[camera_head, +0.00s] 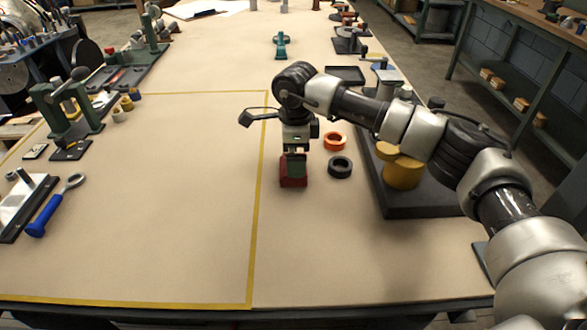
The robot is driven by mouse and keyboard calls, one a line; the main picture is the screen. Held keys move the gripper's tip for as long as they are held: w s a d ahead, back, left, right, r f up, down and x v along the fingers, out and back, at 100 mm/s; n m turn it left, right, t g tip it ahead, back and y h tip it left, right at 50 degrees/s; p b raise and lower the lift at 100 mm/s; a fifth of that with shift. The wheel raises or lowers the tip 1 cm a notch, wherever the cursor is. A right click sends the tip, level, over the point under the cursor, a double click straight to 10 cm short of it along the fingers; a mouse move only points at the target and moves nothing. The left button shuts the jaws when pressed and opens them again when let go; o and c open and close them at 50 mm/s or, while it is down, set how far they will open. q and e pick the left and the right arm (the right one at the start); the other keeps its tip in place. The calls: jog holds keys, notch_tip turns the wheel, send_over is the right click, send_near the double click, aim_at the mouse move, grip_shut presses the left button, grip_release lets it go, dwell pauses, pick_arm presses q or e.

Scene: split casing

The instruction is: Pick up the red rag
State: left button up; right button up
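The red rag (293,182) is a small dark red patch on the tan tabletop, just right of the yellow tape line. My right arm reaches in from the right. My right gripper (296,168) points down directly over the rag, its lower end at or just above it. The gripper covers part of the rag, and I cannot tell whether the fingers are open or closed on it. My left gripper is not in view.
An orange ring (335,141) and a black ring (340,167) lie right of the gripper. A yellow cylinder (403,172) stands on a dark tray (425,205). A blue-handled tool (45,215) lies at left. The taped area (150,220) is mostly clear.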

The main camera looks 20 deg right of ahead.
jog(key=f, duration=0.3)
jog(key=shift+a+f, duration=0.25)
jog(key=c, duration=0.6)
jog(key=shift+c, duration=0.2)
jog(key=shift+r, duration=0.15)
jog(key=shift+r, duration=0.4)
notch_tip(320, 180, up, 3)
jog(key=shift+f, duration=0.1)
jog(key=s+a+r, duration=0.4)
jog(key=a+r, duration=0.3)
jog(key=a, duration=0.3)
jog(key=shift+s+a, duration=0.3)
jog(key=shift+s, duration=0.1)
jog(key=shift+r, duration=0.1)
